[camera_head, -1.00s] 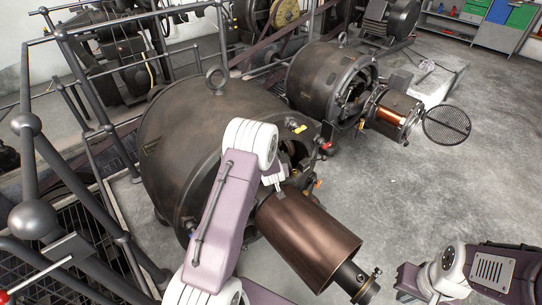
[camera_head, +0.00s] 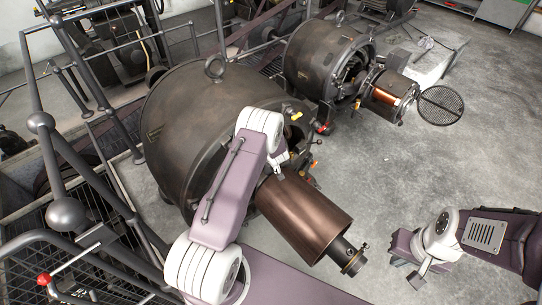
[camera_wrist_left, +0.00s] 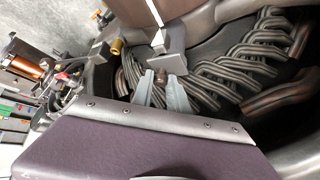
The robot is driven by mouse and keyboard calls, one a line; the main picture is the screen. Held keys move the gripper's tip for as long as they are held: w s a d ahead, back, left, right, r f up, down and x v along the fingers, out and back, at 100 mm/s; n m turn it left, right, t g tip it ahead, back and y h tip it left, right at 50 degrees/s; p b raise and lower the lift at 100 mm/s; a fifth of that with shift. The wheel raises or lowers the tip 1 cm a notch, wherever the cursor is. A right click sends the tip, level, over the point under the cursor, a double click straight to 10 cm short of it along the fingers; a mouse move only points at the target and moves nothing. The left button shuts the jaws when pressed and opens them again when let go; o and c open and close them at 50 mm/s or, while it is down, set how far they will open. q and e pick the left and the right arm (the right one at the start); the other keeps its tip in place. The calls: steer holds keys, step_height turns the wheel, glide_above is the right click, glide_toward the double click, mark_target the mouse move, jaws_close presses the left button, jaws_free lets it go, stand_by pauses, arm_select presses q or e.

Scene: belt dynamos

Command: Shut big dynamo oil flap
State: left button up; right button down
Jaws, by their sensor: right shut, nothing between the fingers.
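The big dynamo (camera_head: 190,125) is a dark rounded housing at the left centre, with a copper-brown drum (camera_head: 303,218) sticking out toward me. I cannot pick out its oil flap for sure. My left arm reaches across the dynamo's open end; its gripper is hidden there in the head view. In the left wrist view, two pale grey pointed pieces (camera_wrist_left: 161,93) that look like my left gripper's fingers stand before the bent bars (camera_wrist_left: 240,65) inside the dynamo; how far they are closed is unclear. My right gripper (camera_head: 418,278) is shut and empty over the floor at lower right.
A smaller dynamo (camera_head: 318,60) stands behind, with a copper coil (camera_head: 390,92) and a round mesh cover (camera_head: 441,105) swung out at its right. Metal railings (camera_head: 105,190) run along the left. The concrete floor (camera_head: 450,165) at right is clear.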

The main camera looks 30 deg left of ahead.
arm_select(q)
steer(key=o, duration=0.4)
steer(key=p+v, duration=0.1)
steer(key=v, duration=0.8)
steer(key=w+d+r+m+t+h+p, duration=0.1)
steer(key=d+r, duration=0.1)
steer(key=r, duration=0.7)
steer(key=w+d+r+m+t+p, duration=0.1)
steer(key=d+r+t+p, duration=0.1)
steer(key=r, duration=0.7)
steer(key=s+d+r+m+g+h, duration=0.2)
steer(key=s+d+r+h, duration=0.15)
steer(key=s+d, duration=0.4)
steer(key=s+f+g, duration=0.1)
steer(key=s+g, duration=0.1)
steer(key=s, duration=0.4)
steer(key=s+f+m+g, duration=0.1)
steer(key=s+f+g, duration=0.1)
steer(key=s, duration=0.5)
steer(key=s+a+f+m+g, duration=0.1)
steer(key=s+f+g, duration=0.1)
steer(key=s, duration=0.4)
steer(key=shift+s+p, duration=0.35)
steer(key=shift+p, duration=0.05)
